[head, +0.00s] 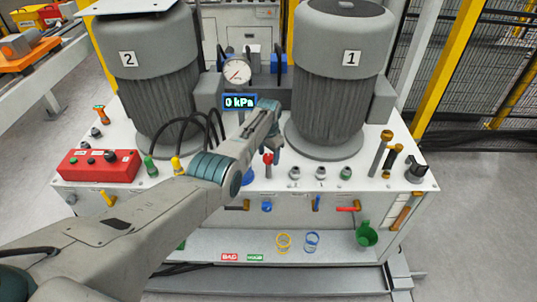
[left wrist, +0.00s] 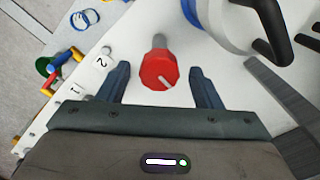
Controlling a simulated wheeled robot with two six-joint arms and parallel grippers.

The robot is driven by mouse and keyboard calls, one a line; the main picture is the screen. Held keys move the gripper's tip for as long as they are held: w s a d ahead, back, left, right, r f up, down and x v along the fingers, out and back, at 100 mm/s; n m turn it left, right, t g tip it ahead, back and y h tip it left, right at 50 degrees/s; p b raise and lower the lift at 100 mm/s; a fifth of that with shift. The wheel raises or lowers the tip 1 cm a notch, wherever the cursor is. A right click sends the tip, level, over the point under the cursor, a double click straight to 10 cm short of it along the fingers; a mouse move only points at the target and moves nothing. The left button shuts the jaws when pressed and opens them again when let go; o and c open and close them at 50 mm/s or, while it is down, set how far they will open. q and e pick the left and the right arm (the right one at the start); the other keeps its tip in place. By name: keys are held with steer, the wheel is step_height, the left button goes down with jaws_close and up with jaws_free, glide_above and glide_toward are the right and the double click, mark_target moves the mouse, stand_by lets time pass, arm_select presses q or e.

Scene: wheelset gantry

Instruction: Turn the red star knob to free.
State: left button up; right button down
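The red star knob (left wrist: 158,70) shows in the left wrist view, with a pale pointer line on its top and a grey stem behind it. My left gripper (left wrist: 158,82) is open, with one dark finger on each side of the knob and a visible gap to both. In the head view a small red knob (head: 268,158) stands on the white deck, just below the end of my left arm. My left gripper (head: 272,146) points down there, and my wrist partly hides it. The knob's position markings are not readable. My right gripper is not in view.
Two grey motors marked 2 (head: 165,85) and 1 (head: 335,85) stand behind. A gauge (head: 236,71) sits above a 0 kPa display (head: 239,102). A red control box (head: 97,165) is at left. A blue-and-white part with a black handle (left wrist: 280,38) is close by at upper right.

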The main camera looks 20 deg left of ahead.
mark_target(269, 156)
arm_select(q)
steer(key=shift+r, duration=0.4)
step_height(269, 156, up, 10)
steer(key=b, duration=0.1)
stand_by(0.5)
